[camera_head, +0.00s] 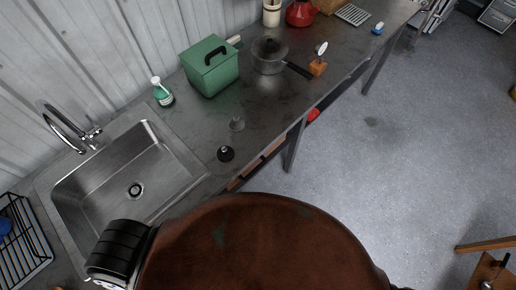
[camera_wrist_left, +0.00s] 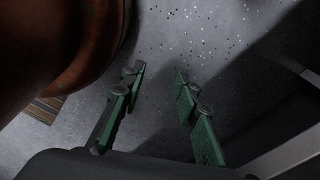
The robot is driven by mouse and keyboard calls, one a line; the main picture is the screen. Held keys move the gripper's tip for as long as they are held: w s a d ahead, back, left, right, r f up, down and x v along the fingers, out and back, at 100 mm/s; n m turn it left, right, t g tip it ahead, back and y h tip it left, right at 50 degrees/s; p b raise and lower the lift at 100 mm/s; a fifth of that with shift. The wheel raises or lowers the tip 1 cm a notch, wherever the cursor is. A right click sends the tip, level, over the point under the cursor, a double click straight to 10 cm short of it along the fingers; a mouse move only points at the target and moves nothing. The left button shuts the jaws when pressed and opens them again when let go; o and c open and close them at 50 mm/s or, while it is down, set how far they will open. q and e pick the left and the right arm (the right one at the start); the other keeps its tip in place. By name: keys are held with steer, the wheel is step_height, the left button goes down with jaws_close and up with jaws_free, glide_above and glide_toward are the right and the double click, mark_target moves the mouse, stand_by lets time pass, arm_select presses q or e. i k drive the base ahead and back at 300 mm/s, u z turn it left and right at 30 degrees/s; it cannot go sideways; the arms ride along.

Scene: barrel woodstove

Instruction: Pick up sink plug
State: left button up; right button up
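A small dark round piece with a pale knob (camera_head: 226,153), which looks like a sink plug, lies on the grey metal counter to the right of the sink (camera_head: 120,178). Neither gripper shows in the head view.
A chrome faucet (camera_head: 72,128) stands behind the sink. A green soap bottle (camera_head: 162,93), green box (camera_head: 210,67) and lidded pan (camera_head: 270,57) stand along the counter. A wire rack (camera_head: 22,243) is at the left. Open floor lies to the right.

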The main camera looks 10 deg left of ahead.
mark_target(225, 154)
steer(key=z, duration=0.65)
steer(key=k, duration=1.05)
steer(key=u, duration=1.85)
steer(key=i, duration=0.5)
